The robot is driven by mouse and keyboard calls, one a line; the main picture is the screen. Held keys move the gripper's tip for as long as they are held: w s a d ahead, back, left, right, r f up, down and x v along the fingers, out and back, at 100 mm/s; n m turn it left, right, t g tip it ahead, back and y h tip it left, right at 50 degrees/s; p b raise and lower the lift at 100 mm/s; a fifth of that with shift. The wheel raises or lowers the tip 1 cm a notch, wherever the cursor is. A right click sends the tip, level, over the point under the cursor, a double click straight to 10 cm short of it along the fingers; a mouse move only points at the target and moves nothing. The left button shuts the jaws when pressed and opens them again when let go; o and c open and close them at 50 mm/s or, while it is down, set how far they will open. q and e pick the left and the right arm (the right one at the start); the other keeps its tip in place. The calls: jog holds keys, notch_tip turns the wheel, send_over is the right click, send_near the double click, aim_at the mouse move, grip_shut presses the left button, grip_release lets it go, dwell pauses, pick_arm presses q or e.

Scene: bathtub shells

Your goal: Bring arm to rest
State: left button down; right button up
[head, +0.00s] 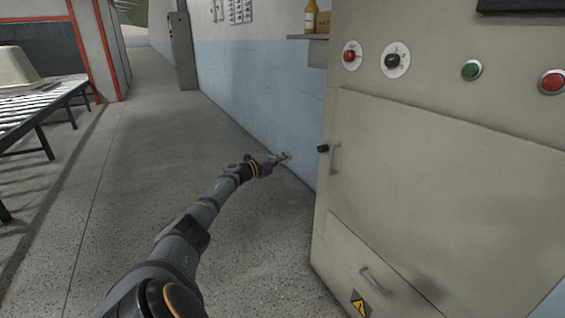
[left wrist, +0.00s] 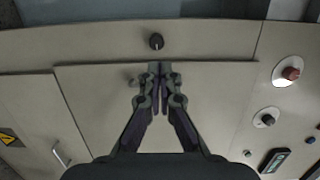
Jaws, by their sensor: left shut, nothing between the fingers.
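My left arm (head: 203,212) reaches from the bottom of the head view toward the cabinet. My left gripper (head: 286,157) is shut and empty, just left of the cabinet's edge in that view. In the left wrist view the closed fingertips (left wrist: 160,68) show in front of the cabinet's door panel, just below a black knob (left wrist: 156,41). I cannot tell whether they touch the panel. My right gripper is in neither view.
A roller conveyor (head: 40,105) bears a pale shell (head: 22,68) at left. The floor between is clear.

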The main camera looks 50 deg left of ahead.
pick_arm(q)
jog(key=a, duration=0.1)
jog(key=s+a, duration=0.1)
jog(key=a+b, duration=0.1)
jog(key=shift+s+a+f, duration=0.3)
jog(key=shift+s, duration=0.1)
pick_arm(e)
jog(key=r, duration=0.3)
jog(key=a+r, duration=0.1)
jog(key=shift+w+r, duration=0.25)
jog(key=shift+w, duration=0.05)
